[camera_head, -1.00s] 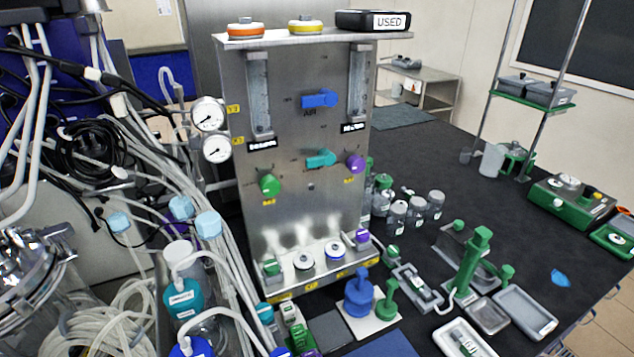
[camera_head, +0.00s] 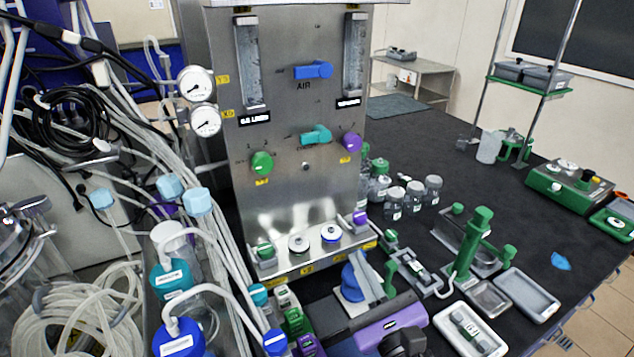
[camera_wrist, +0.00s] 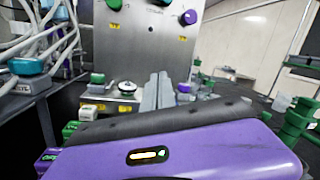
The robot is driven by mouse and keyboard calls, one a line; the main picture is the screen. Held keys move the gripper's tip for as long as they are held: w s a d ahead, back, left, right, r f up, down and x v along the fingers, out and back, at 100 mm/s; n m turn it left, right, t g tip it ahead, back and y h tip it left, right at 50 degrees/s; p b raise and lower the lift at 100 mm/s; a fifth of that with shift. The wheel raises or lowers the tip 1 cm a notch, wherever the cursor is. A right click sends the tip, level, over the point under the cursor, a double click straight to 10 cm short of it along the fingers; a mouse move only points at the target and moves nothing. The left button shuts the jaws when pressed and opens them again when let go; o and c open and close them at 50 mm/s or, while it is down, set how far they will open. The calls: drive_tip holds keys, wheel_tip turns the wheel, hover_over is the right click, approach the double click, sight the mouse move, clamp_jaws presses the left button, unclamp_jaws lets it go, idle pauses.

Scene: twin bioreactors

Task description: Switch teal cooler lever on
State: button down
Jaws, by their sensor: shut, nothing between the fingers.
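The teal lever (camera_head: 316,134) is on the upright metal panel (camera_head: 285,195), below the blue lever (camera_head: 313,70) marked AIR. It lies roughly sideways, and its label is too small to read. My gripper (camera_head: 358,262) is low in front of the panel's lower right corner, well below the teal lever and apart from it. In the wrist view its two grey fingers (camera_wrist: 157,82) are together and empty, pointing up toward the panel. The teal lever does not show in the wrist view.
A green knob (camera_head: 262,162) and a purple knob (camera_head: 351,142) flank the teal lever below. The panel's lower ledge (camera_head: 315,254) carries capped ports. Hoses and bottles crowd the left. Space before the panel's upper face looks clear.

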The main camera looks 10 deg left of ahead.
sight(313, 135)
drive_tip(key=w+a+r+m+y, duration=0.3)
drive_tip(key=w+a+r, duration=0.1)
drive_tip(key=r, duration=0.3)
drive_tip(key=shift+w+a, duration=0.2)
drive_tip(key=shift+a, duration=0.4)
drive_tip(key=shift+r, duration=0.1)
drive_tip(key=x, duration=0.9)
drive_tip(key=shift+w+a, duration=0.2)
drive_tip(key=shift+w, duration=0.1)
wheel_tip(313, 135, up, 3)
drive_tip(key=shift+w+f+p, duration=0.1)
drive_tip(key=shift+f+p, duration=0.1)
drive_tip(key=shift+p, duration=0.85)
drive_tip(key=shift+r, duration=0.65)
drive_tip(key=shift+w, duration=0.1)
drive_tip(key=shift+a+r, duration=0.1)
